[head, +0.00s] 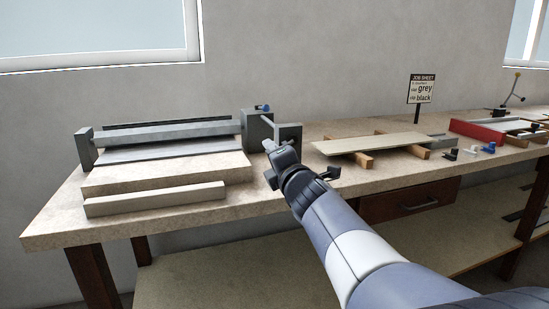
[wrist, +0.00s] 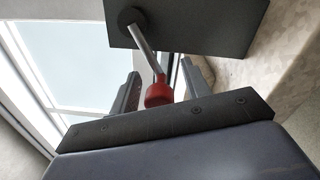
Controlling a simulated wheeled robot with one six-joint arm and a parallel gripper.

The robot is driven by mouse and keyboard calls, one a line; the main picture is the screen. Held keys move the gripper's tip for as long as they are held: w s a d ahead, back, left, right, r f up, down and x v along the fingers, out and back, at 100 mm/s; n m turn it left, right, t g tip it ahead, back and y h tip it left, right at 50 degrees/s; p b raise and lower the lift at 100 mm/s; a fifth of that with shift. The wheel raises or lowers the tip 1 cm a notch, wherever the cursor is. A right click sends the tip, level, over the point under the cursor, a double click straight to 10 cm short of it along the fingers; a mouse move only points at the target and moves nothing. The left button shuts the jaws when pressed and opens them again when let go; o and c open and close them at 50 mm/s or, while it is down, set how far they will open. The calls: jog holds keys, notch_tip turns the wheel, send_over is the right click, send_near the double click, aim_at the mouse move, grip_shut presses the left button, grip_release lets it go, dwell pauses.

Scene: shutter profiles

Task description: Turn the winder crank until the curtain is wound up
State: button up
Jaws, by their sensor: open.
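The winder is a grey roller (head: 160,132) between end blocks at the left of the bench. The curtain (head: 170,153) lies flat as a grey sheet in front of the roller. In the wrist view, the metal crank arm (wrist: 145,46) runs from a hub on a dark grey block (wrist: 200,25) to a red knob (wrist: 158,93). My gripper (wrist: 161,72) is open, with the red knob between its two fingers; I cannot tell if they touch it. In the head view my gripper (head: 269,148) is by the winder's right end, and hides the knob.
A pale bar (head: 155,199) lies along the bench's front edge. Right of my arm, a pale board (head: 370,143) rests on wooden strips, with small black and blue parts (head: 488,147) beyond. A job sheet sign (head: 421,88) stands behind. A window is at the back left.

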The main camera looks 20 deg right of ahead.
jog(key=shift+s, duration=0.1)
jog(key=s+p, duration=0.2)
jog(key=s, duration=0.8)
jog(key=shift+s+d+f+p, duration=0.15)
jog(key=shift+s+f+p, duration=0.1)
jog(key=shift+s+p, duration=0.15)
jog(key=shift+w, duration=0.1)
jog(key=shift+c, duration=0.3)
